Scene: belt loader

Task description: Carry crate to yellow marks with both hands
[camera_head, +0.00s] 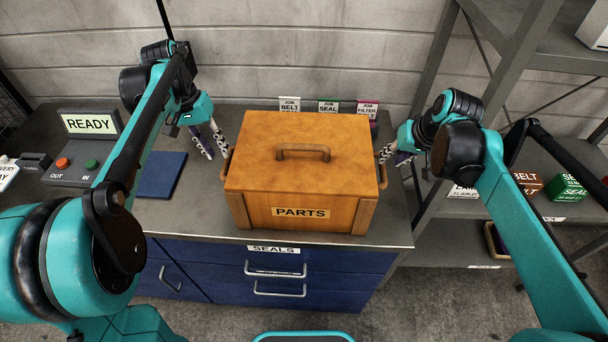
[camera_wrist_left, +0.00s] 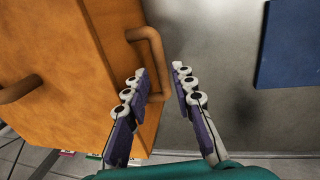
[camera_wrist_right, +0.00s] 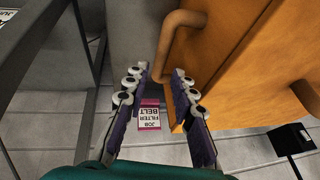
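The orange wooden crate (camera_head: 300,180), labelled PARTS, stands upright on the grey worktop with its lid handle (camera_head: 303,150) facing up. My left gripper (camera_head: 217,146) is at its left side, also seen in the left wrist view (camera_wrist_left: 160,72); its fingers are apart around the left side handle (camera_wrist_left: 152,48), with no visible grip. My right gripper (camera_head: 388,154) is at the right side, also seen in the right wrist view (camera_wrist_right: 160,72); its fingers are apart with the right side handle (camera_wrist_right: 168,42) between or just beyond them. No yellow marks are visible.
A blue mat (camera_head: 162,174) and a control box (camera_head: 85,145) with a READY sign lie left of the crate. Small job cards (camera_head: 328,107) stand behind it. Blue drawers (camera_head: 275,272) are below the worktop. A grey shelf rack (camera_head: 495,210) with small boxes stands at right.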

